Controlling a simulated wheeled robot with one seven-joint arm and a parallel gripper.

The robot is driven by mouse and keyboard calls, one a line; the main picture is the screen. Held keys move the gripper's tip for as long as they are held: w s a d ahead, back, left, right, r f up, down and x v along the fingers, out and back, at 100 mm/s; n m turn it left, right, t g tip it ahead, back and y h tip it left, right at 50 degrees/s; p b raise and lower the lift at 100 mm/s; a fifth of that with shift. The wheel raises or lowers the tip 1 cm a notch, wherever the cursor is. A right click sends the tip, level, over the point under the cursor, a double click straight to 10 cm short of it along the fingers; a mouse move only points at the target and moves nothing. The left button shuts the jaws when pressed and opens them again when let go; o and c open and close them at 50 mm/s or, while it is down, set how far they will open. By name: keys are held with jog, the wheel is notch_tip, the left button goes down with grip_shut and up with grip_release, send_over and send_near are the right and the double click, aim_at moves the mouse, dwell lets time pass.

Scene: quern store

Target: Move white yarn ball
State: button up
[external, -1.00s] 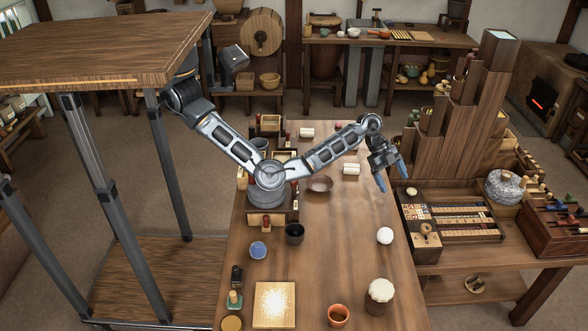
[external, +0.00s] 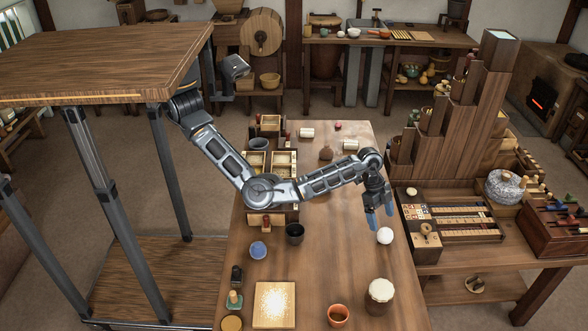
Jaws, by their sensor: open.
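The white yarn ball (external: 385,236) rests on the long wooden table (external: 335,270), near its right edge. My gripper (external: 379,220) points down with its blue fingertips just above and behind the ball, on its far side in the picture. The fingers are open and nothing shows between them. I cannot tell whether a fingertip touches the ball.
A white-topped jar (external: 380,291) and an orange cup (external: 338,315) stand at the front right. A dark cup (external: 295,234), a blue ball (external: 258,250) and a pale square board (external: 274,304) are at the left. The table's middle is clear.

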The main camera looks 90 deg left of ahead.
aim_at(384, 228)
jog(key=b+x, duration=0.1)
jog(key=x, duration=0.5)
jog(key=shift+w+d+f, duration=0.1)
jog(key=shift+w+f, duration=0.05)
jog(key=shift+f, duration=0.2)
jog(key=shift+c, duration=0.4)
jog(key=c, duration=1)
jog(key=s+p, duration=0.2)
jog(key=shift+s+r+p, duration=0.1)
jog(key=shift+r+p, duration=0.05)
jog(key=shift+p, duration=0.2)
jog(key=shift+c, duration=0.2)
jog(key=s+p, duration=1.2)
jog(key=s, duration=0.3)
jog(key=shift+s+p, duration=0.1)
jog(key=shift+p, duration=0.25)
jog(key=shift+s+f+p, duration=0.2)
jog(key=shift+s+p, duration=0.35)
jog(key=shift+s, duration=0.8)
